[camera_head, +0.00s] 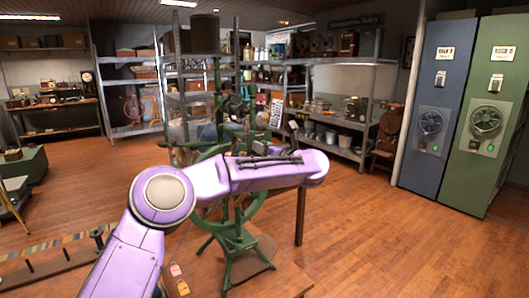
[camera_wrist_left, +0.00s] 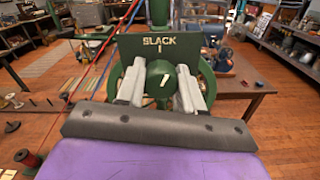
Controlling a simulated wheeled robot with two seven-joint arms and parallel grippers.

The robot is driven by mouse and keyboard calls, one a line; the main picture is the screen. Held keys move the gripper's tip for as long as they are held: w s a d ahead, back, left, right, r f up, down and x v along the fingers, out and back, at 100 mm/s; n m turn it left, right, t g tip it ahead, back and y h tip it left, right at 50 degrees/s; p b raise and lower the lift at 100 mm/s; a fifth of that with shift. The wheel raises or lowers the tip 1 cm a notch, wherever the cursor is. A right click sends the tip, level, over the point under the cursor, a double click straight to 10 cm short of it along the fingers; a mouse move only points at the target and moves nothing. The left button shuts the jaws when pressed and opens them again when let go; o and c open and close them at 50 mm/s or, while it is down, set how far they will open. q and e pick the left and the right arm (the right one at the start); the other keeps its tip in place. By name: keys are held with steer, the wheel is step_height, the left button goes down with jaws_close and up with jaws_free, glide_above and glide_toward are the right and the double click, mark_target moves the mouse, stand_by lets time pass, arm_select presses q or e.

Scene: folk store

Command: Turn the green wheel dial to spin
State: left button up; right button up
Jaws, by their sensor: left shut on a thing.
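A green dial (camera_wrist_left: 160,92) with a pale mark sits under a green plate (camera_wrist_left: 160,48) lettered "BLACK 1" in the left wrist view. My left gripper (camera_wrist_left: 160,70) has its two grey fingers on either side of the dial, shut on it. A green curved wheel rim shows behind the fingers. In the head view, the green machine (camera_head: 235,240) stands on a wooden table in the middle. My purple left arm crosses in front of it and hides much of it. My right gripper is not in view.
The wooden table (camera_head: 291,285) carries small pink and orange tags (camera_head: 180,280). A low rack with spools (camera_head: 60,262) stands at the left. Metal shelves line the back. Blue (camera_head: 433,75) and green (camera_head: 497,80) cabinets stand at the right. The floor right of the table is clear.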

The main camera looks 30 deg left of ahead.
arm_select(q)
steer(key=shift+m, duration=1)
steer(key=m, duration=0.2)
steer(key=shift+m, duration=0.4)
steer(key=m+p, duration=0.1)
steer(key=m, duration=0.3)
steer(key=shift+r+m, duration=0.1)
steer(key=shift+m, duration=0.2)
steer(key=m+p, duration=0.3)
steer(key=m, duration=0.1)
steer(key=shift+m, duration=0.3)
steer(key=shift+s+m+p, duration=0.1)
steer(key=shift+m+p, duration=1.7)
steer(key=shift+m, duration=0.7)
steer(key=o, duration=1)
steer(key=shift+o, duration=0.2)
